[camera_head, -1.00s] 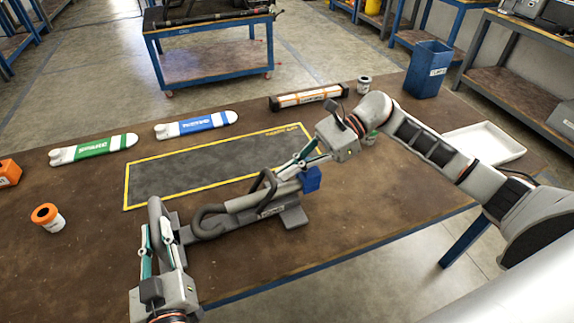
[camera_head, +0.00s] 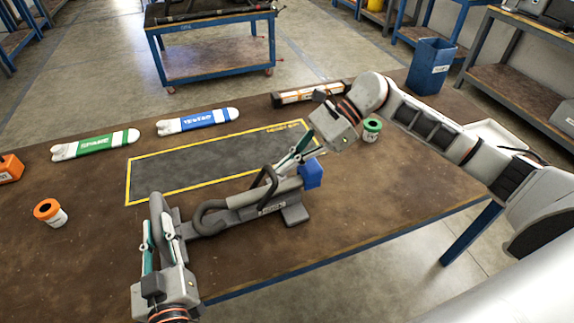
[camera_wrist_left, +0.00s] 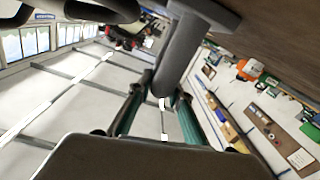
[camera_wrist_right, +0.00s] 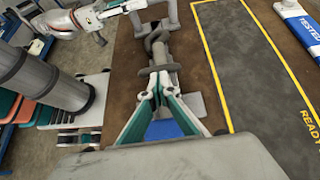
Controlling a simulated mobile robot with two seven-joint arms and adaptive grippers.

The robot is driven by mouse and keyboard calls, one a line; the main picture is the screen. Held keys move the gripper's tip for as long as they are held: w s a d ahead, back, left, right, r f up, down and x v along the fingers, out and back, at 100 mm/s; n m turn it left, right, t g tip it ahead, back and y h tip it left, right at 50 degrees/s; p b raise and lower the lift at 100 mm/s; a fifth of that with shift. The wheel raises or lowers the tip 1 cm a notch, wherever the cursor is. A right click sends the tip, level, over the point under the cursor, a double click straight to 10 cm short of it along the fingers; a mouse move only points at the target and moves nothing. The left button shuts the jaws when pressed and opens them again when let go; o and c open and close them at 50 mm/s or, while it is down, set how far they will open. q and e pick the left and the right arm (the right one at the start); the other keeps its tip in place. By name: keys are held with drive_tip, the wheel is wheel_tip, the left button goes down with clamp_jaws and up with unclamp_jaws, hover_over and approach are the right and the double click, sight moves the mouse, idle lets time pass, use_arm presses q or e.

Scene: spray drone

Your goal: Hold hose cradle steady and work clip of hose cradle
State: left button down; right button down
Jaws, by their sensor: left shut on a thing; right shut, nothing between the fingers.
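The grey hose cradle (camera_head: 245,208) lies on the brown bench, with a bent handle at its left end, curved hooks along it and a blue clip block (camera_head: 311,175) at its right end. My left gripper (camera_head: 160,226) is shut on the cradle's handle (camera_head: 156,204); the left wrist view shows the grey bar (camera_wrist_left: 172,62) between the fingertips. My right gripper (camera_head: 281,172) is shut and empty over the cradle's right part, beside the blue block. In the right wrist view, blue (camera_wrist_right: 163,130) shows below its fingers. Whether the fingertips touch the cradle is unclear.
A yellow-bordered dark mat (camera_head: 205,165) lies behind the cradle. Green (camera_head: 95,145) and blue (camera_head: 197,121) labelled pieces lie farther back. An orange-lidded jar (camera_head: 50,212) is at left, a green-lidded jar (camera_head: 371,130) and white tray (camera_head: 490,135) at right. The front bench is clear.

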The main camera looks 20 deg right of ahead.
drive_tip(key=shift+a+r+h, duration=0.25)
drive_tip(key=shift+h, duration=0.15)
drive_tip(key=shift+a, duration=0.1)
use_arm(q)
drive_tip(key=shift+d, duration=0.1)
use_arm(e)
drive_tip(key=shift+s+a+r+h, duration=0.1)
drive_tip(key=shift+a+r+h, duration=0.4)
drive_tip(key=shift+a+r, duration=0.25)
drive_tip(key=a+h, duration=0.2)
drive_tip(key=a+r+h, duration=0.1)
drive_tip(key=a+h, duration=0.4)
drive_tip(key=shift+s+r+t, duration=0.15)
drive_tip(key=shift+t, duration=0.15)
drive_tip(key=shift+a+h, duration=0.5)
drive_tip(key=shift+a, duration=0.1)
drive_tip(key=shift+s+a+f, duration=0.1)
drive_tip(key=shift+a+f, duration=0.2)
drive_tip(key=shift+a, duration=0.2)
drive_tip(key=shift+a+f, duration=0.25)
drive_tip(key=shift+a, duration=0.35)
